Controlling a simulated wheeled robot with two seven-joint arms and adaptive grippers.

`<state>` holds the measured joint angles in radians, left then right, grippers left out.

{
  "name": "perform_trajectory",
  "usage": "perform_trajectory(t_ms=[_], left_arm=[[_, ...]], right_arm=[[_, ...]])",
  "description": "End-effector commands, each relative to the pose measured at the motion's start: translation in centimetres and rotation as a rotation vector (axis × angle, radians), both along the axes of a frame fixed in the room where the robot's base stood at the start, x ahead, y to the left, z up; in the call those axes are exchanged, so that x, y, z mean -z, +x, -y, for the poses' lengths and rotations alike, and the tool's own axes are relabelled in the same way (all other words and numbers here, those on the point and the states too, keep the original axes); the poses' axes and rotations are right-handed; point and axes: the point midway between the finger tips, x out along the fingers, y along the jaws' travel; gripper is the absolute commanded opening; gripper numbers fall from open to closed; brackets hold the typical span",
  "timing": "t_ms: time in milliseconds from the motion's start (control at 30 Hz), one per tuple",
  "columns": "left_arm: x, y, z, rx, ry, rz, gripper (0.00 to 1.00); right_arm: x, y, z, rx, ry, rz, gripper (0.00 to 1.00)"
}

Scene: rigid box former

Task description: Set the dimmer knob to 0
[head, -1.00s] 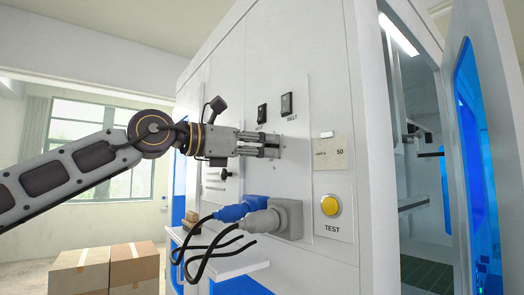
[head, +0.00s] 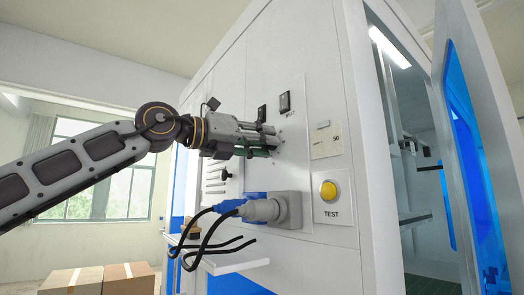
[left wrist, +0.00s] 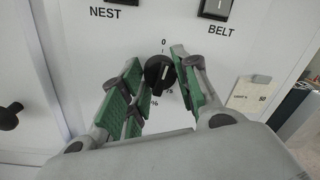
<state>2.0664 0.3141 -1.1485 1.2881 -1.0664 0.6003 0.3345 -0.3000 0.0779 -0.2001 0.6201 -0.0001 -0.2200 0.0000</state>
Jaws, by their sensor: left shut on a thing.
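The dimmer knob (left wrist: 157,74) is round and black with a pale mark, set on the white front panel. A "0" is printed above it and partly hidden marks lie below it. I cannot tell for sure which mark it points to. My left gripper (head: 274,142) reaches the panel from the left. In the left wrist view its green-padded fingers (left wrist: 157,80) stand on either side of the knob, shut on it. In the head view the gripper hides the knob. My right gripper is not in view.
The NEST switch (head: 262,113) and BELT switch (head: 286,104) sit just above the gripper. A yellow TEST button (head: 328,190) is lower right. A small label card (head: 325,140) reads 50.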

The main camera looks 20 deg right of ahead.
Motion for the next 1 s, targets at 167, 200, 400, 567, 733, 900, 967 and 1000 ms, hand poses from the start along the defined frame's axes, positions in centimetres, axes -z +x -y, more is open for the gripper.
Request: perform_trajectory(t_ms=[167,200,400,567,733,900,967,1000], left_arm=[[0.1,0.0,-0.1,-0.001,-0.033,-0.083,0.07],[0.1,0.0,0.0,-0.001,-0.038,-0.097,0.07],[0.0,0.0,-0.1,-0.001,-0.056,-0.148,0.07],[-0.1,0.0,-0.1,-0.001,-0.061,-0.163,0.07],[-0.1,0.0,-0.1,-0.001,-0.061,-0.164,0.07],[-0.1,0.0,-0.1,-0.001,-0.061,-0.164,0.35],[-0.1,0.0,-0.1,-0.001,-0.061,-0.164,0.43],[-0.1,0.0,-0.1,-0.001,-0.061,-0.163,0.48]], right_arm=[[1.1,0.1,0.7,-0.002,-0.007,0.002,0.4],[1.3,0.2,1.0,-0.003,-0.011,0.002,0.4],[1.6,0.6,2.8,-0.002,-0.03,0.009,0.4],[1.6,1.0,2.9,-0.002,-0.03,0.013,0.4],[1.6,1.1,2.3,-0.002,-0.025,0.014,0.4],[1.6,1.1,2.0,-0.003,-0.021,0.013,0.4],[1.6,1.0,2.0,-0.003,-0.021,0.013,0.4],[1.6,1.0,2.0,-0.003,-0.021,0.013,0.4]])
